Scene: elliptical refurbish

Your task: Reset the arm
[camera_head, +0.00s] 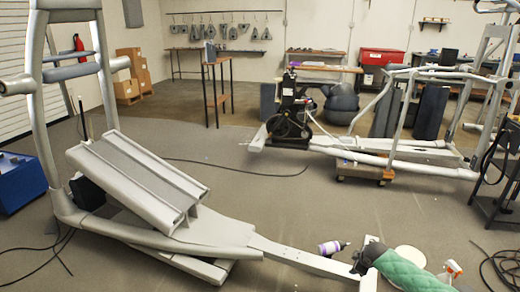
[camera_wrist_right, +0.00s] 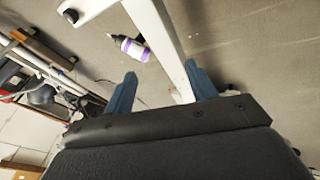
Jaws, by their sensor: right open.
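My right arm comes in at the bottom right of the head view in a green sleeve. Its gripper (camera_head: 364,259) is over the end of the grey beam of the elliptical frame (camera_head: 300,257). In the right wrist view, the two blue fingers of this gripper (camera_wrist_right: 160,88) stand wide apart with nothing held. The light beam (camera_wrist_right: 160,35) shows beyond the gap between them. My left arm and gripper do not show in either view.
A white and purple bottle (camera_head: 330,247) lies on the floor beside the beam. A white round item (camera_head: 410,256) and an orange-tipped spray bottle (camera_head: 453,268) are near my arm. A second elliptical (camera_head: 370,150) stands behind. The grey floor between the machines is mostly clear.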

